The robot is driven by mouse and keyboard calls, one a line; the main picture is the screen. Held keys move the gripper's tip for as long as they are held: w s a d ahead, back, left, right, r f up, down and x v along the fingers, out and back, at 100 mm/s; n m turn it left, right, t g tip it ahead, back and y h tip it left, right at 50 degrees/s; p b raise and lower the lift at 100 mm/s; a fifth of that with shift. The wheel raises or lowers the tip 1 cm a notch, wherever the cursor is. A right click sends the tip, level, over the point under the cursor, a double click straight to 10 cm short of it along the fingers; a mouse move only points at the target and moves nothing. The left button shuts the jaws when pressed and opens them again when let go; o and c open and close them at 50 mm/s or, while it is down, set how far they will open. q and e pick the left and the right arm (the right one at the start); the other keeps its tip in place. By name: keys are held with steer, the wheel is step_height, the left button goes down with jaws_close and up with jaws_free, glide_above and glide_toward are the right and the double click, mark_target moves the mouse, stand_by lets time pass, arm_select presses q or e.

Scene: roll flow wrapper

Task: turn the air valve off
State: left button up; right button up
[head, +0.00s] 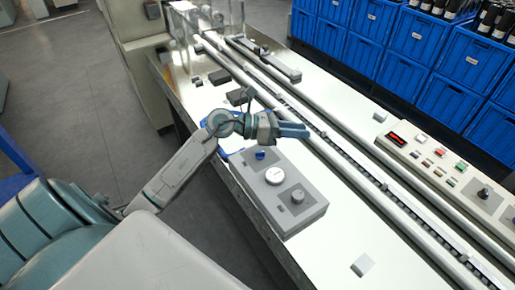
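A grey control box (308,212) lies on the near edge of the machine table. On its top are a small blue knob (260,155), a round white dial (275,176) and a grey round knob (298,196). I cannot read any marking that names the air valve; the blue knob looks most like it. My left gripper (296,130) is above the table, just beyond the far end of the box, its fingers pointing right. It is apart from the knobs in the picture. Its fingers look close together, and I cannot tell whether they are shut. My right gripper is out of view.
Long conveyor rails (345,155) run diagonally beyond the box. A panel with a red display and buttons (437,163) stands at the right. Blue crates (410,85) line the back right. Bare tabletop (345,225) lies right of the box.

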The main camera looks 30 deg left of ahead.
arm_select(q)
steer(key=w+a+f+m+g+y, duration=0.1)
steer(key=a+f+m+g+y, duration=0.25)
steer(key=a+f, duration=0.2)
steer(key=g+y, duration=0.4)
steer(key=y, duration=0.2)
glide_toward(260, 152)
steer(key=shift+t, duration=0.35)
steer(key=p+x, duration=0.1)
steer(key=x, duration=0.2)
steer(key=p+x, duration=0.2)
steer(key=x, duration=0.2)
steer(key=shift+s+f+p, duration=0.2)
steer(key=shift+f+p, duration=0.1)
steer(key=shift+w+d+f+m, duration=0.1)
steer(key=shift+f+m, duration=0.15)
steer(key=shift+f, duration=0.15)
jaws_close()
